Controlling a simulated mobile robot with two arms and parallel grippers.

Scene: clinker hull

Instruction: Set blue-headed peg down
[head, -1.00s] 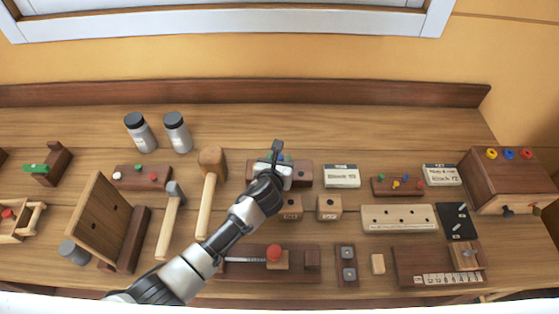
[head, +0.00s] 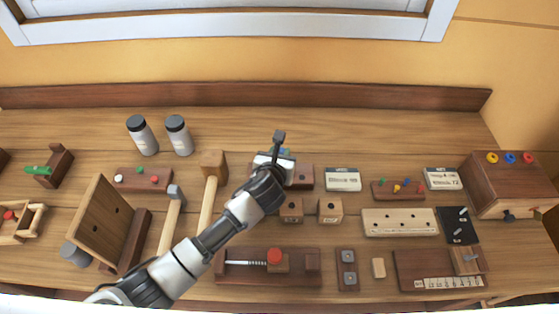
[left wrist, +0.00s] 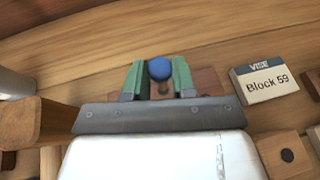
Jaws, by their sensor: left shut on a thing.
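The blue-headed peg (left wrist: 160,70) shows in the left wrist view between the two green fingers of my left gripper (left wrist: 160,80), which is shut on it. Its round blue head is on top and a short dark shank shows below. A reddish-brown wooden block (left wrist: 207,80) lies beneath and behind the fingers. The peg's lower end is hidden, so I cannot tell whether it touches the block. In the head view my left gripper (head: 280,150) is over this block (head: 303,177), and my wrist hides most of both. My right gripper is not in view.
A white label box (head: 343,180) stands right of the block, with two small holed cubes (head: 330,211) in front. A mallet (head: 213,165) lies to the left. A red-knobbed vise (head: 274,256) is nearer. Two grey-lidded jars (head: 179,136) stand behind. The bench's back strip is clear.

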